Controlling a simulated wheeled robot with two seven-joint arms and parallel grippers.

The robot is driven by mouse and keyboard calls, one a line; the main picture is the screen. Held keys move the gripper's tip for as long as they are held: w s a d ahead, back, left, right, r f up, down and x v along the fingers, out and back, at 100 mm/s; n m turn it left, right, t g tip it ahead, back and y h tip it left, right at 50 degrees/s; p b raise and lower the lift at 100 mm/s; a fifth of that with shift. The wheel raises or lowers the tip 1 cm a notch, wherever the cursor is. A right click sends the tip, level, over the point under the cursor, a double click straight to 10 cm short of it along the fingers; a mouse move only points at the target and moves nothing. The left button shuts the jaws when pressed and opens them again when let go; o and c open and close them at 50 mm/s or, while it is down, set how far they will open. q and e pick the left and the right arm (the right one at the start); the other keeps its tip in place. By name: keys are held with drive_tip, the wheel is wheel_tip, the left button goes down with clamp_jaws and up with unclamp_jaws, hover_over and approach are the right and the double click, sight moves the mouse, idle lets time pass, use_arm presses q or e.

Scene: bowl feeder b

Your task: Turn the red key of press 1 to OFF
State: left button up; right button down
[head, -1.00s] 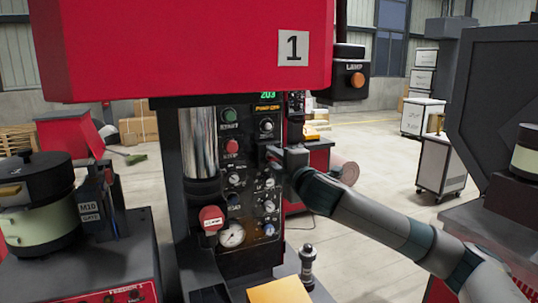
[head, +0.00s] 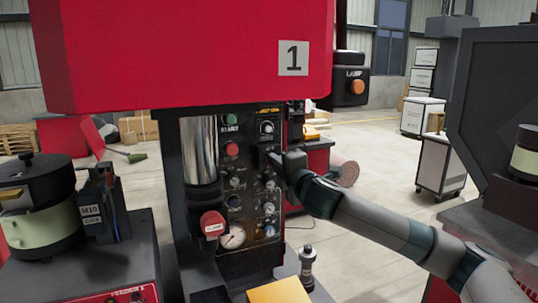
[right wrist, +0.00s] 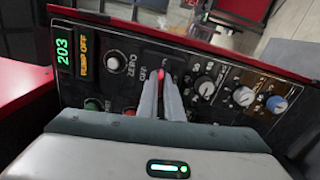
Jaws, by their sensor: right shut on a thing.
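Press 1 (head: 185,55) is the red machine with the number plate "1" (head: 293,58). Its dark control panel (head: 248,190) carries buttons, knobs and gauges. My right gripper (head: 272,158) is at the panel's right side, in the upper middle. In the right wrist view, its fingers (right wrist: 161,92) are shut on the red key (right wrist: 160,76), of which only a small red part shows between the tips. Lettering that looks like "OFF" (right wrist: 144,75) lies just left of the fingers. The fingers hide most of the key, so I cannot tell which way it points. My left gripper is not in view.
A green "203" readout (right wrist: 63,52) and an orange panel sign (right wrist: 89,45) are lit. Knobs (right wrist: 205,87) sit close to the right of the fingers. A red knob (head: 212,222) stands out lower on the press. An orange block (head: 280,291) lies in front.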

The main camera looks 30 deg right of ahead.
drive_tip(key=shift+n+p, duration=1.3)
drive_tip(key=shift+p, duration=0.05)
drive_tip(key=shift+n+p, duration=0.55)
drive_tip(key=shift+n, duration=0.05)
drive_tip(key=shift+f, duration=0.1)
drive_tip(key=shift+n+p, duration=1.4)
drive_tip(key=shift+p, duration=0.25)
drive_tip(key=shift+n+p, duration=1.05)
drive_tip(key=shift+n, duration=0.05)
